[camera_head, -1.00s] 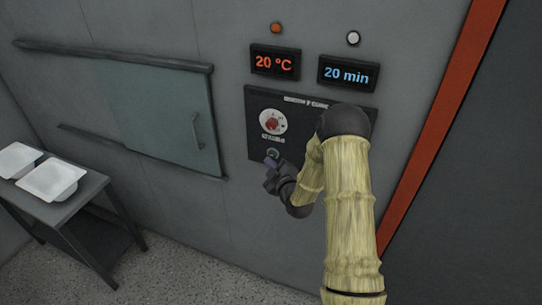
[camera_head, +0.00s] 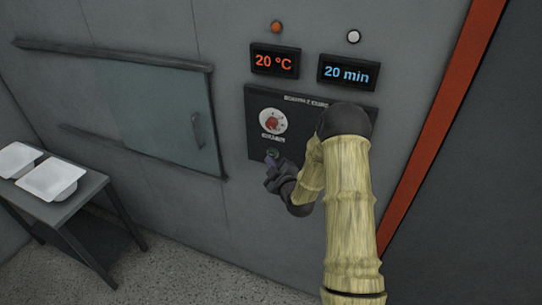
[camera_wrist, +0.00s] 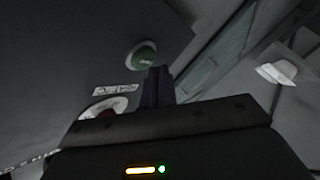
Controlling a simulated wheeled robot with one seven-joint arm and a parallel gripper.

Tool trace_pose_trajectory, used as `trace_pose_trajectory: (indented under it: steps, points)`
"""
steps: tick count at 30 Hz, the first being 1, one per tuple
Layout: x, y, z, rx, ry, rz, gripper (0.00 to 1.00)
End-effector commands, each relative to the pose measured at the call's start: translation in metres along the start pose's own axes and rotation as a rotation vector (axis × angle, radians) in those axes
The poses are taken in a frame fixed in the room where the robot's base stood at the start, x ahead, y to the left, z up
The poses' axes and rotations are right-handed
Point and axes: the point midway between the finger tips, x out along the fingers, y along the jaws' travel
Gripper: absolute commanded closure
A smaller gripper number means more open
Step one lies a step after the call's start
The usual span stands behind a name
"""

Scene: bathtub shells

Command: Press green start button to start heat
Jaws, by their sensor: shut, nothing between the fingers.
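The green start button (camera_wrist: 141,56) shows in the wrist view, round with a pale rim, on the dark control panel (camera_head: 315,112). In the head view the button (camera_head: 272,153) is small and dark, low on the panel and just above my fingertips. My gripper (camera_head: 270,162) is shut and empty, its fingers pointing at the panel. In the wrist view my gripper (camera_wrist: 159,72) has its fingertips close beside the button's lower right edge. I cannot tell whether they touch it.
A display (camera_head: 274,61) reads 20 °C and another (camera_head: 347,73) reads 20 min. An orange lamp (camera_head: 276,27) and a white lamp (camera_head: 353,37) are above them. A sliding door (camera_head: 165,115) is at left. White shells (camera_head: 52,179) lie on a table (camera_head: 62,208).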

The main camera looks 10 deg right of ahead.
Motion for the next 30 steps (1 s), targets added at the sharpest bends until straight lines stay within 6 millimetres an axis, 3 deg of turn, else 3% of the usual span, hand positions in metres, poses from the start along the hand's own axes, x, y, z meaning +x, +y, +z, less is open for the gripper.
trace_pose_trajectory:
  steps: [30]
  points:
    - [0.0064,0.0045,0.0050,0.000,0.001,0.000,1.00]
